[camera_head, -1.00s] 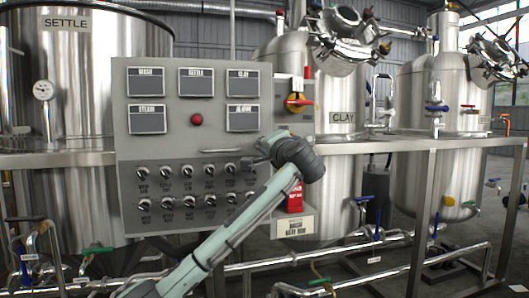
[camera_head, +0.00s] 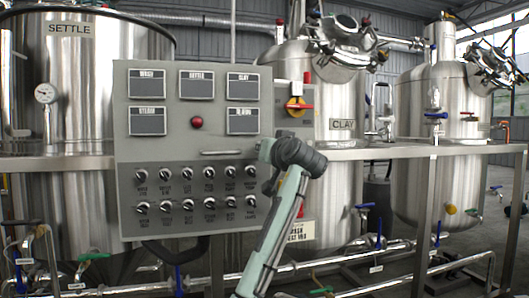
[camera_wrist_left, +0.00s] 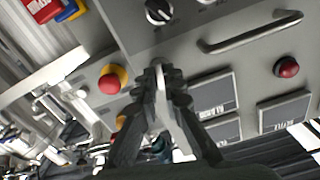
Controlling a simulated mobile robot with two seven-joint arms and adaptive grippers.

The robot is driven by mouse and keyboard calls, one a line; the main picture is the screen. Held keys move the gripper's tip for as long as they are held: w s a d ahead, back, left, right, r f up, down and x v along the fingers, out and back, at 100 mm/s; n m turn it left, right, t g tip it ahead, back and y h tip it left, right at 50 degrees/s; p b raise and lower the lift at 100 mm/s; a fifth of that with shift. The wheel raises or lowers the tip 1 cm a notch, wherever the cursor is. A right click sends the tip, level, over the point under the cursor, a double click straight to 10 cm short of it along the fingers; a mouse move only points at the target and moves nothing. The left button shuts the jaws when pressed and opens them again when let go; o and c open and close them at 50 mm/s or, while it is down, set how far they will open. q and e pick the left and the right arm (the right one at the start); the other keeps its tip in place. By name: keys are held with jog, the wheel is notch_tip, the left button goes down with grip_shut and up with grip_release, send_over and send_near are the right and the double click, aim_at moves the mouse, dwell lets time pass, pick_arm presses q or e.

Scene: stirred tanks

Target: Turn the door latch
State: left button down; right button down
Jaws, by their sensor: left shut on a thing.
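The control cabinet (camera_head: 235,185) stands at the centre left, with a grey bar handle (camera_head: 222,153) on its door. My left gripper reaches the right edge of this door; in the head view its fingers are hidden behind my wrist. In the left wrist view, which shows the cabinet roughly upside down, my left gripper (camera_wrist_left: 166,82) is closed in on a small bright metal piece, seemingly the door latch (camera_wrist_left: 158,67). The fingers cover most of it, so its angle is hard to tell. My right gripper is in neither view.
A red and yellow switch (camera_head: 298,106) sits close by on the cabinet's right side; it also shows in the left wrist view (camera_wrist_left: 112,79). A red button (camera_head: 197,123) and several black knobs are on the door. Steel tanks and pipes stand behind.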

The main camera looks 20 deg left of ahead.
pick_arm(q)
jog(key=shift+n, duration=1.1)
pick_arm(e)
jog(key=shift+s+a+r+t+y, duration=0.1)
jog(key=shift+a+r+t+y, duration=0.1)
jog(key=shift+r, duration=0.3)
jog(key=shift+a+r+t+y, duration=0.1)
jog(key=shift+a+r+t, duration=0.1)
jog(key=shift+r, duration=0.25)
pick_arm(q)
jog(key=shift+r, duration=0.1)
jog(key=c, duration=1.6)
grip_release()
jog(key=shift+c, duration=0.2)
jog(key=v, duration=1.2)
jog(key=shift+d, duration=0.1)
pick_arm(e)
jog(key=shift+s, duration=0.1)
